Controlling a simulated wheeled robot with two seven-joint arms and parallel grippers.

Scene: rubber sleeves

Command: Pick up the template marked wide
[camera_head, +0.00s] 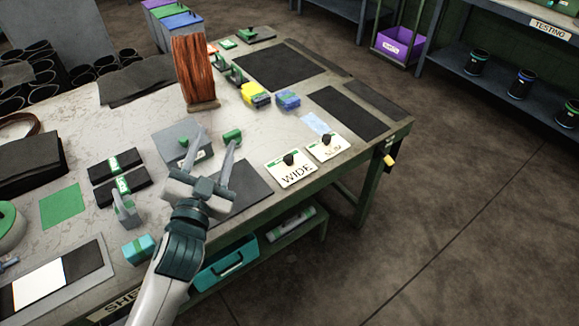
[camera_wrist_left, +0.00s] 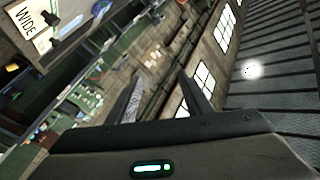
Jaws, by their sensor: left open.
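The template marked WIDE (camera_head: 291,172) is a white card with a green top strip and a black knob. It lies on the table near its front right edge. It also shows at the top left of the left wrist view (camera_wrist_left: 28,20). A smaller template marked SLIM (camera_head: 327,149) lies just right of it. My left gripper (camera_head: 213,147) is open, left of the WIDE template and apart from it, above the table beside a dark mat. Nothing shows between its fingers (camera_wrist_left: 160,97) in the left wrist view. My right gripper is not in view.
A bundle of copper-coloured strands (camera_head: 194,68) stands upright further back. Yellow (camera_head: 256,95) and blue (camera_head: 288,100) blocks sit behind the templates. A dark mat (camera_head: 240,192) lies on the table left of the WIDE template.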

